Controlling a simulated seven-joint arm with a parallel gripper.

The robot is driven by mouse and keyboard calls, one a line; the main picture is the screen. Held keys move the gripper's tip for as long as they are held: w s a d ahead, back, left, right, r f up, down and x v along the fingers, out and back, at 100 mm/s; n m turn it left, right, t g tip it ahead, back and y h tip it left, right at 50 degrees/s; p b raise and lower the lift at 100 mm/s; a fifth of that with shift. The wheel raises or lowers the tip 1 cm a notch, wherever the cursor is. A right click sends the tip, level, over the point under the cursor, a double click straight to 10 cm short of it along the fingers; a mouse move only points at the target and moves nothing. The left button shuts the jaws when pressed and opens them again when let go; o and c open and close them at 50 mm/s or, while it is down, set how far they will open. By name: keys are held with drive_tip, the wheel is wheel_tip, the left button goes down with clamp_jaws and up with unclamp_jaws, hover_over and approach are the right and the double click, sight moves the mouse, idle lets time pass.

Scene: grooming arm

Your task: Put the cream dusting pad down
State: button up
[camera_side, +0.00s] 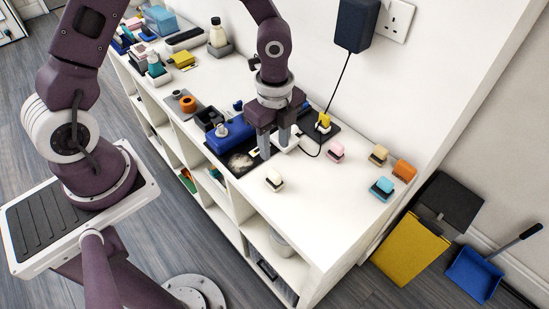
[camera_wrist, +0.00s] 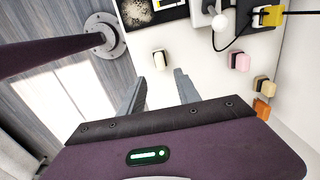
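A cream dusting pad (camera_side: 274,181) with a dark band near its base rests on the white unit's top near the front edge. In the wrist view the cream pad (camera_wrist: 160,59) lies just beyond the fingertips, roughly in line with the gap. My gripper (camera_side: 274,150) points down over the unit, behind the cream pad in the side view and apart from it. In the wrist view my gripper (camera_wrist: 160,75) has its two grey fingers spread with nothing between them.
Nearby stand a pink pad (camera_side: 335,152), a tan pad (camera_side: 379,155), an orange pad (camera_side: 404,169) and a blue pad (camera_side: 382,188). A dark tray (camera_side: 211,148) with a blue item lies left. A cable hangs from a black adapter (camera_side: 355,24). The front right surface is clear.

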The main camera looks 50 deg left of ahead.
drive_tip(key=s+a+r+n+t+y, duration=0.1)
drive_tip(key=s+a+r+n, duration=0.15)
drive_tip(key=r, duration=0.25)
drive_tip(key=s+a+r+n+t, duration=0.1)
drive_tip(key=r+n, duration=0.2)
drive_tip(key=r, duration=0.3)
drive_tip(key=s+a+r+n+t+y, duration=0.1)
drive_tip(key=s+a+r+n, duration=0.15)
drive_tip(key=r, duration=0.25)
drive_tip(key=s+r+n+t+h, duration=0.2)
drive_tip(key=s+r+n, duration=0.5)
drive_tip(key=s+n, duration=0.3)
drive_tip(key=shift+s+d+r+t, duration=0.2)
drive_tip(key=shift+s+d+t, duration=0.15)
drive_tip(key=shift+s, duration=0.35)
drive_tip(key=shift+o, duration=0.5)
drive_tip(key=shift+w, duration=0.1)
